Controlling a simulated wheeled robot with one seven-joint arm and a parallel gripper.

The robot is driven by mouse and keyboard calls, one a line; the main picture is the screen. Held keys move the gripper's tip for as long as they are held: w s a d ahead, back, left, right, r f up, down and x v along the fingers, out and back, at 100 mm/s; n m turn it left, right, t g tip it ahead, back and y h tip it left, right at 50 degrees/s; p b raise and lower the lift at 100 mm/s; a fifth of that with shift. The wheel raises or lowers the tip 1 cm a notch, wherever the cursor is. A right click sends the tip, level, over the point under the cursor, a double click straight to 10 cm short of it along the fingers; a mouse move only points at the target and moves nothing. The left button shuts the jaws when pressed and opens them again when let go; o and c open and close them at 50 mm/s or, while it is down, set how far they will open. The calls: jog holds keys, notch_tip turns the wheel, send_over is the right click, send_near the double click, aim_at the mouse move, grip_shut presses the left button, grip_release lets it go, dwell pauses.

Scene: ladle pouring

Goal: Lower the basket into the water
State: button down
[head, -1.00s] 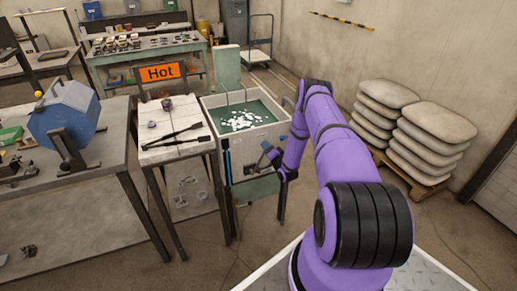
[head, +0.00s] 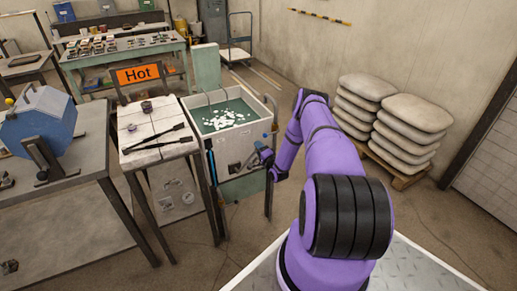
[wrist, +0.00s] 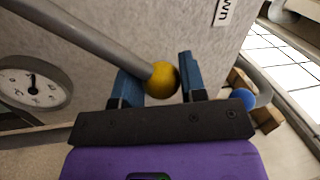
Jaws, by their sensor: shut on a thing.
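The tank (head: 211,149) is a pale box of green water with white pieces in it. I cannot make out a separate basket; dark curved handles stand at the tank's rim. My gripper (head: 264,156) is at the tank's front right side, below the rim. In the wrist view my gripper (wrist: 160,80) has its blue fingers on either side of a yellow ball knob (wrist: 163,80) and is shut on it. The knob sits on the end of a grey lever (wrist: 95,35) in front of a grey panel. The finger contact is partly hidden.
A round dial (wrist: 33,88) and a label ending in "wn" (wrist: 223,10) are on the panel. A blue ball (wrist: 246,98) is at the right. A table with tongs (head: 158,143) and a "Hot" sign (head: 136,75) stand left. Stacked sacks (head: 412,126) are right.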

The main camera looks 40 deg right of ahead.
jog(key=shift+a+f, duration=0.1)
jog(key=shift+a, duration=0.1)
jog(key=c, duration=0.8)
grip_release()
jog(key=shift+d, duration=0.1)
jog(key=shift+o, duration=0.2)
jog(key=v, duration=1)
jog(key=shift+s, duration=0.4)
